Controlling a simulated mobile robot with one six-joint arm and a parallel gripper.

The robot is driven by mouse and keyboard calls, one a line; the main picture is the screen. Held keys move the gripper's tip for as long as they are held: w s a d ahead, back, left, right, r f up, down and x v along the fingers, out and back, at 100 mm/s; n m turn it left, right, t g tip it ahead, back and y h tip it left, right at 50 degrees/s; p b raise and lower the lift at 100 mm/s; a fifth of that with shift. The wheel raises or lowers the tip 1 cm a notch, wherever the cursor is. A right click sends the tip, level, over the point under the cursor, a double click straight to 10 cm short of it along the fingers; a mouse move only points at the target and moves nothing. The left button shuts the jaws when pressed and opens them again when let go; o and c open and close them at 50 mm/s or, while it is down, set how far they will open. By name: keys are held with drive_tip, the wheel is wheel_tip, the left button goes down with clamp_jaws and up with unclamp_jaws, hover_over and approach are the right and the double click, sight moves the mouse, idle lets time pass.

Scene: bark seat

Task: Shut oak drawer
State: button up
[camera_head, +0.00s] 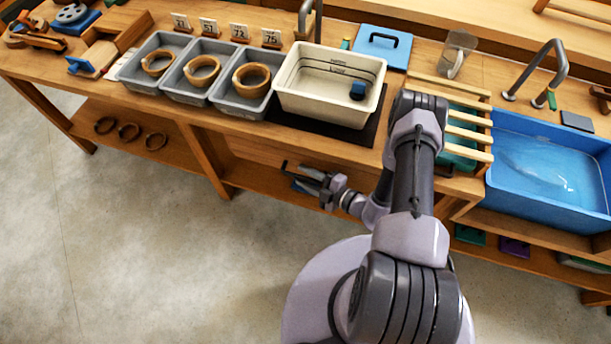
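My gripper (289,171) is low in front of the bench, below the white tub, with its dark fingers spread apart and nothing clearly between them. A wooden front (262,152) under the bench top lies just behind and left of the fingers. It may be the oak drawer, but I cannot tell its edges or how far it stands out. A small blue patch shows by the fingers. My arm hides the part of the bench to the right of the gripper. I cannot tell whether the fingers touch the wood.
On the bench (140,95) stand grey trays (205,97) with bark rings, a white tub (300,98) of liquid, a blue lid (383,47), a wooden rack (480,138) and a blue water basin (545,215). Several dark rings (129,131) lie on the lower shelf. The floor (120,250) at left is clear.

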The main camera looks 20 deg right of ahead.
drive_tip(key=shift+s, duration=0.1)
drive_tip(key=p+v, duration=0.4)
drive_tip(key=v, duration=1.3)
drive_tip(key=shift+s+d, duration=0.1)
drive_tip(key=shift+s, duration=0.05)
